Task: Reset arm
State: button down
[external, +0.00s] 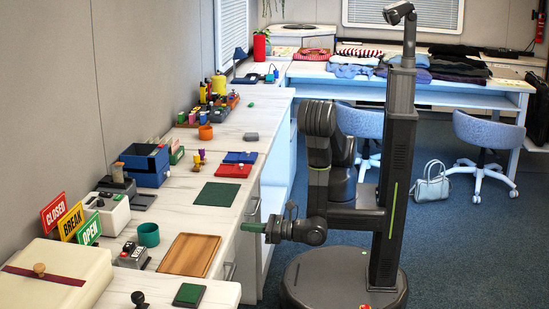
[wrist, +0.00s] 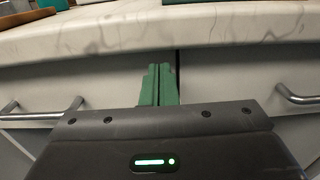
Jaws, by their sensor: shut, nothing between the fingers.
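My gripper (external: 254,228) reaches left from my arm in the external view. Its green fingers are together and empty, at the front edge of the counter and a little below its top. In the wrist view, my gripper (wrist: 159,72) shows two green fingers side by side, pointing at the gap between two drawer fronts. I cannot tell whether the fingertips touch the counter front. My arm is folded beside my column, with its forearm low and level.
The long white counter (external: 226,230) holds a wooden board (external: 190,254), a dark green mat (external: 217,194), a teal cup (external: 148,234) and a blue box (external: 146,166). Drawer handles (wrist: 40,112) stick out below its edge. Blue chairs (external: 489,130) stand behind; open floor lies right.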

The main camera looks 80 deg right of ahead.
jog(key=w, duration=0.2)
jog(key=shift+w, duration=0.35)
